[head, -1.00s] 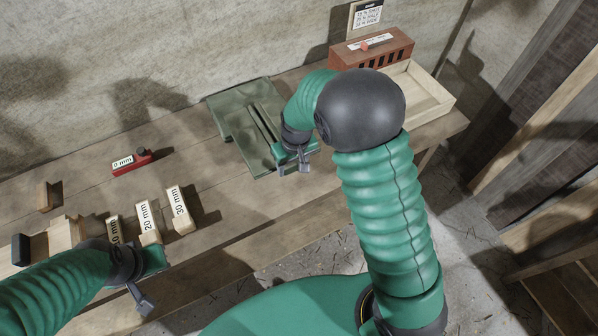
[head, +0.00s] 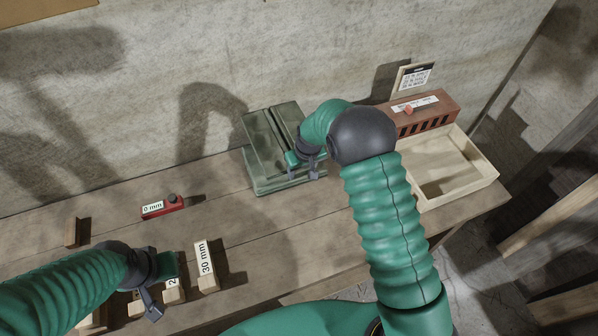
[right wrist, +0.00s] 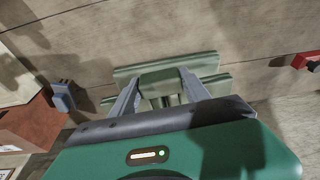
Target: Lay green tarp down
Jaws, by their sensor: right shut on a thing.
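The green tarp (head: 262,143) is a folded, layered bundle at the back of the workbench, near the wall, in the head view. My right gripper (head: 306,166) is at its right side and shut on it. In the right wrist view the tarp (right wrist: 205,63) spreads beyond both sides of the fingers, with a green fold between the fingers (right wrist: 163,86). I cannot tell whether its underside touches the bench. My left gripper (head: 160,287) hangs over the wooden blocks at the front left, and its jaw opening is unclear.
The wooden workbench (head: 110,215) has free room left of the tarp. A red "0 mm" block (head: 163,206) and a "30 mm" wooden block (head: 207,266) stand there. A slotted red-brown box (head: 428,112) and a shallow wooden tray (head: 482,173) lie to the right.

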